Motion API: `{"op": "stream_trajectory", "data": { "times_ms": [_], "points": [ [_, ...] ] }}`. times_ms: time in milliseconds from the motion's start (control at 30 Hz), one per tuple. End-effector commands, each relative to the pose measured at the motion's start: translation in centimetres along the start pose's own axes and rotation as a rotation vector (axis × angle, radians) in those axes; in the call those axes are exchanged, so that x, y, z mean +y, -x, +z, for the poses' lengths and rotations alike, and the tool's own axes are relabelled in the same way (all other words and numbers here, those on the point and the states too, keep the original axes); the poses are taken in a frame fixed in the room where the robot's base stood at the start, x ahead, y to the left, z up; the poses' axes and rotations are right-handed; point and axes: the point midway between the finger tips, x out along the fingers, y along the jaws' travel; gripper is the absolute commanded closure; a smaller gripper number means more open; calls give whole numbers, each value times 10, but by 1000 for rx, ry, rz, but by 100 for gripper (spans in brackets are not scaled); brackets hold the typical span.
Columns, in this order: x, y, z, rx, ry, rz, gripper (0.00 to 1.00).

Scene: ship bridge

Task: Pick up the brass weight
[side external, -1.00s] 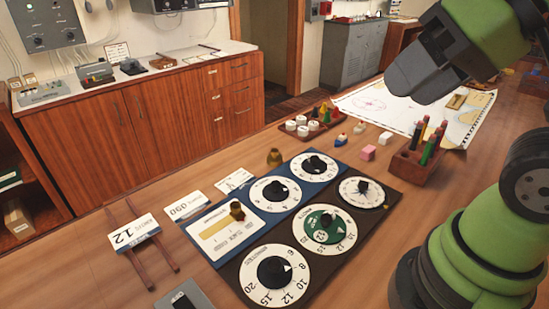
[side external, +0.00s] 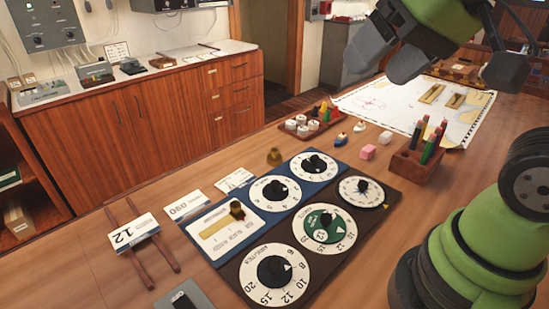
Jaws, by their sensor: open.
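A small brass weight (side external: 274,157) stands upright on the wooden table, just behind the dial panels and left of the tray of game pieces. My gripper (side external: 452,74) is high at the upper right, with its dark fingers spread wide and nothing between them. It is well to the right of the brass weight and appears over the far chart. The weight is in plain view and nothing touches it.
Dial panels (side external: 330,249) fill the table's middle, with a brass knob (side external: 237,210) on one. A small tray (side external: 328,128), a pink block (side external: 368,152) and a pen holder (side external: 407,168) stand to the right. A chart (side external: 385,93) bears brass bars. Cards lie at left.

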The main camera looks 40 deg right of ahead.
Motion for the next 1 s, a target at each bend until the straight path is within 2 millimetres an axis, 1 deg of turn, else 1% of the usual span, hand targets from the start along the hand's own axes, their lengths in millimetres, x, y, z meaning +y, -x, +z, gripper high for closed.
{"op": "stream_trajectory", "data": {
  "times_ms": [33,100,167,200,267,300,367,400,467,500,567,600,700,733,800,833,1000],
  "points": [
    [0,-12,-17,-14,6,25,26],
    [1,-29,-39,-21,21,54,26],
    [3,-46,-57,-27,34,77,26],
    [5,-59,-68,-31,42,91,26],
    [9,-79,-83,-39,56,112,26],
    [12,-94,-93,-44,67,126,26],
    [18,-117,-105,-53,81,145,26],
    [23,-133,-112,-60,91,158,26],
    [31,-159,-120,-70,106,174,26],
    [38,-176,-124,-76,117,185,26],
    [48,-203,-128,-88,133,200,26],
    [54,-220,-130,-95,143,208,26],
    [70,-257,-129,-110,166,224,26],
    [74,-266,-128,-113,171,228,26],
    [83,-284,-125,-121,182,234,26],
    [86,-290,-124,-122,187,236,26],
    [94,-310,-120,-130,199,242,26]
  ]
}}
